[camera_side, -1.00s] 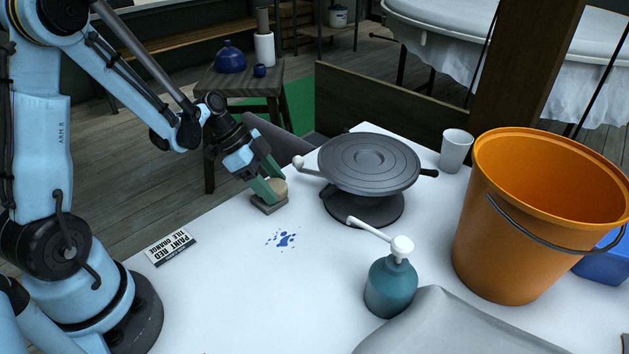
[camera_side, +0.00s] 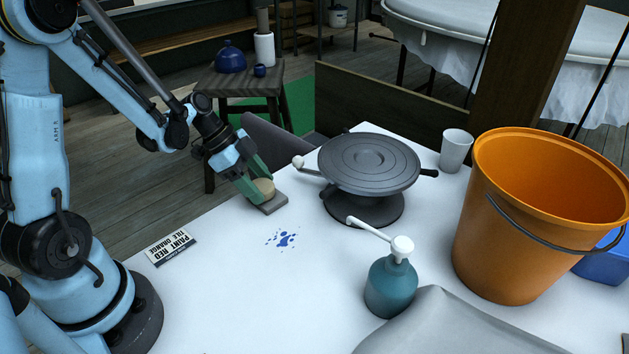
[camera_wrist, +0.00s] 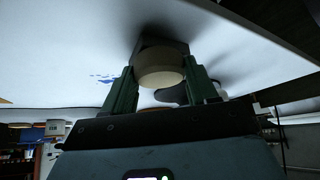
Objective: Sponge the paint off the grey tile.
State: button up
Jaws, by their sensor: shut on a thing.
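The grey tile (camera_side: 274,206) lies flat on the white table near its far edge. A round tan sponge (camera_side: 264,187) is between the green fingers of my gripper (camera_side: 259,182), which is shut on it. The sponge is over the tile's left part and appears to touch its top. In the wrist view the sponge (camera_wrist: 160,72) sits between the two fingers, with a dark edge of the tile (camera_wrist: 158,42) beyond it. I cannot see any paint on the tile; the sponge and fingers hide part of its top.
A dark banding wheel (camera_side: 368,163) stands right of the tile, its pale-knobbed handle close by. Blue splatters (camera_side: 284,238) mark the table in front. A card (camera_side: 172,248), a teal pump bottle (camera_side: 390,284), an orange bucket (camera_side: 525,240) and a white cup (camera_side: 455,151) stand clear of the tile.

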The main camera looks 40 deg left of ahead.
jog(key=shift+s+d+f, duration=0.1)
jog(key=shift+s+d, duration=0.45)
jog(key=shift+d, duration=0.2)
jog(key=shift+w+d, duration=0.55)
jog(key=shift+d, duration=0.15)
jog(key=shift+w, duration=0.75)
jog(key=shift+w+a, duration=0.7)
jog(key=shift+w, duration=0.3)
jog(key=shift+s+a, duration=0.25)
jog(key=shift+a, duration=0.65)
jog(key=shift+s+a, duration=0.1)
